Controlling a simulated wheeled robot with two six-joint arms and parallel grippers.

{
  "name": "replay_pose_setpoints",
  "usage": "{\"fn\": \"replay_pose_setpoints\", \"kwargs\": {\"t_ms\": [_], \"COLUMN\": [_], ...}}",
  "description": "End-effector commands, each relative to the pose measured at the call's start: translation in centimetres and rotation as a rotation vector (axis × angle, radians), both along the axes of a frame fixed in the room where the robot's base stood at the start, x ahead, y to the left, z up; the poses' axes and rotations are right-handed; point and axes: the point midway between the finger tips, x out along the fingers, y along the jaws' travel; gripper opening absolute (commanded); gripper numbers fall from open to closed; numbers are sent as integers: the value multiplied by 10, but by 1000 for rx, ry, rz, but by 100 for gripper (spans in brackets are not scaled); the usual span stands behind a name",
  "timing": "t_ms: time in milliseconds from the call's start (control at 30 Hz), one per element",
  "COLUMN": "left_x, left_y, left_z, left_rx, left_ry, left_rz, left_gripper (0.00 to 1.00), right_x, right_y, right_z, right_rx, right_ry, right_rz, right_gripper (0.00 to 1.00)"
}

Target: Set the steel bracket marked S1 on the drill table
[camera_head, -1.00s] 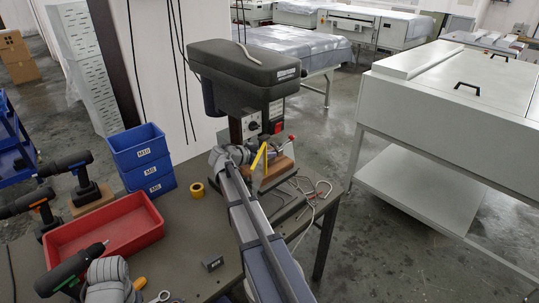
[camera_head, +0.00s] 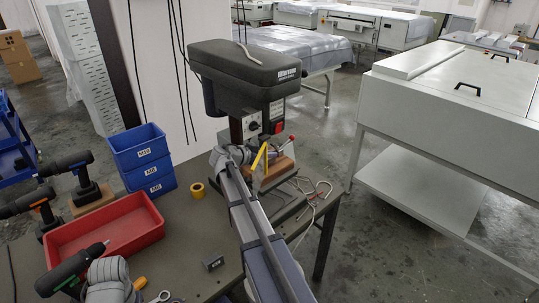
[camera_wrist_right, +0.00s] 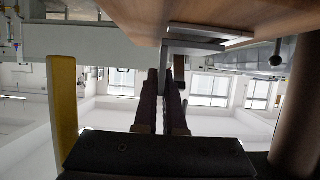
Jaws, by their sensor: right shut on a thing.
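The drill press (camera_head: 245,72) stands at the back of the bench, with a wooden board (camera_head: 277,172) on its drill table. My right arm reaches to it, and its gripper (camera_head: 247,160) is mostly hidden by the arm and the press parts. In the right wrist view my right gripper (camera_wrist_right: 161,95) is shut on a grey metal bracket (camera_wrist_right: 195,45), close to the underside or edge of the wooden board (camera_wrist_right: 235,18). I cannot read a mark on the bracket, nor tell whether it touches the board. My left gripper's fingers are not visible.
A yellow bar (camera_head: 258,157) and a red-tipped lever (camera_head: 290,139) are close to my right gripper. Loose cables (camera_head: 318,190) lie at the right. A small dark labelled block (camera_head: 213,263), yellow tape (camera_head: 198,190), red tray (camera_head: 105,232) and blue bins (camera_head: 140,148) are on the bench.

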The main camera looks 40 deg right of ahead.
Motion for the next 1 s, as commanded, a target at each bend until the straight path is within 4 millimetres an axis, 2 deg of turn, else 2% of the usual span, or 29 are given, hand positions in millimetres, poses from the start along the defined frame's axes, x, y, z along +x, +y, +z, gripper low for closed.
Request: {"fn": "replay_pose_setpoints", "kwargs": {"t_ms": [700, 733, 1000], "left_x": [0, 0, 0], "left_y": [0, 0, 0], "left_z": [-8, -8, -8], "left_rx": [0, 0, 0], "left_ry": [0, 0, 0], "left_rz": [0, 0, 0], "left_gripper": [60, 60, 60], "right_x": [0, 0, 0], "right_y": [0, 0, 0], "right_z": [-7, -7, -8], "right_rx": [-1, -1, 0], "right_ry": [0, 0, 0], "right_rz": [0, 0, 0], "right_gripper": [0, 10, 40]}}
